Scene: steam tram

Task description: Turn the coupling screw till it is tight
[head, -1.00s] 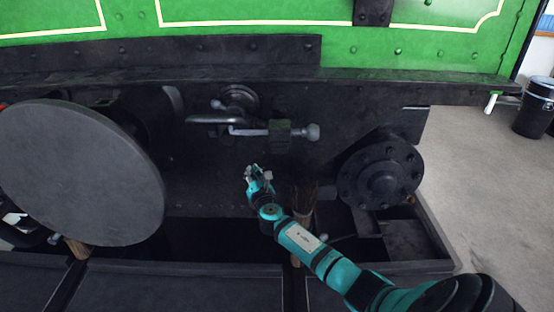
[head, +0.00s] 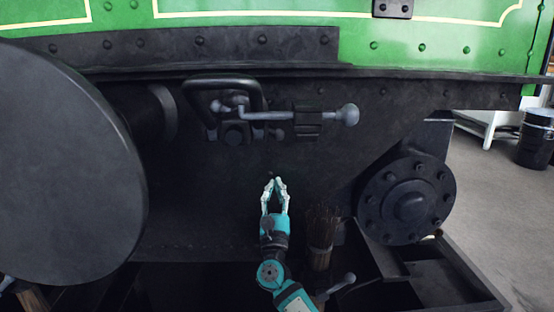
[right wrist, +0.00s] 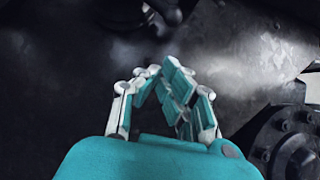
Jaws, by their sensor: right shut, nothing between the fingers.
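The coupling screw (head: 290,116) lies level against the dark buffer beam in the head view, with a round knob (head: 348,115) at its right end. A thick dark link loop (head: 222,84) is at its left, around the coupling's mounting. My right gripper (head: 274,182) is below the screw and apart from it, pointing up, its fingertips together with nothing between them. In the right wrist view its fingers (right wrist: 160,74) meet in front of the dark beam. Part of the coupling shows blurred at the top there (right wrist: 165,12). My left gripper is in neither view now.
A big round buffer (head: 65,165) fills the left of the head view. A round bolted flange (head: 408,198) stands at the right. A bristle brush (head: 321,238) stands upright just right of my right gripper. The green tram panel (head: 330,35) is above.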

